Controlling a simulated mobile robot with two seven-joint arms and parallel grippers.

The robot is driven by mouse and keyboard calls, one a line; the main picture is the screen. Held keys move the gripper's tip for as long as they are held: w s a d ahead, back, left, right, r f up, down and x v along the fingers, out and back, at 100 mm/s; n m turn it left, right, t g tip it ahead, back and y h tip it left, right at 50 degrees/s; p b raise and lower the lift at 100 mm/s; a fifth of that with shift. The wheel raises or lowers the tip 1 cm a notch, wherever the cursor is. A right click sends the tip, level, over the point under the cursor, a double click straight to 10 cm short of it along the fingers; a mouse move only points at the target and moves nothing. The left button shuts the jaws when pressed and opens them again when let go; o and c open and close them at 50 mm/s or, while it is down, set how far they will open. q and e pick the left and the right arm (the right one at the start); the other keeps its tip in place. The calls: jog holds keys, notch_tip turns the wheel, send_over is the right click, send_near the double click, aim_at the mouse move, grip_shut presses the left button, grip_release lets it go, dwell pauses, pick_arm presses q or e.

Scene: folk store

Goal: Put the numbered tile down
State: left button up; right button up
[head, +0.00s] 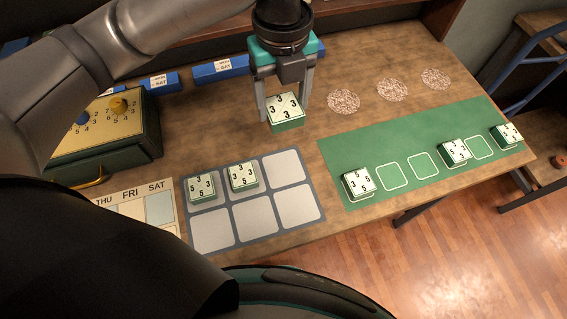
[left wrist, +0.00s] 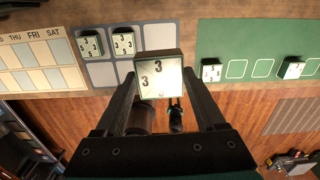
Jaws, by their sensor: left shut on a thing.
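My left gripper (head: 285,110) is shut on a white-topped green tile with 3s on it (head: 286,108). It holds the tile above the wooden table, behind the grey mat (head: 181,210) in the head view. The held tile also shows between the fingers in the left wrist view (left wrist: 158,74). Two tiles stand side by side in the back row of the grey mat: one with 5s and 3s (head: 202,187) at the left, another (head: 243,176) in the middle. The back right cell (head: 284,167) and the front row are empty. My right gripper is not in view.
A green mat (head: 350,150) at the right holds several tiles, one of them (head: 359,183) at its left end, with empty outlined cells between. Speckled discs (head: 343,101) lie behind it. A calendar board (head: 130,212), a green box (head: 110,135) and blue blocks (head: 221,70) are at the left and back.

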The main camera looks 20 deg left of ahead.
pick_arm(q)
jog(key=shift+f, duration=0.2)
notch_tip(320, 180, down, 20)
jog(key=b, duration=0.4)
jog(key=shift+r, duration=0.2)
jog(key=shift+f, duration=0.15)
jog(key=o, duration=1.5)
notch_tip(320, 180, up, 12)
jog(key=p, duration=0.2)
jog(key=shift+r, duration=0.2)
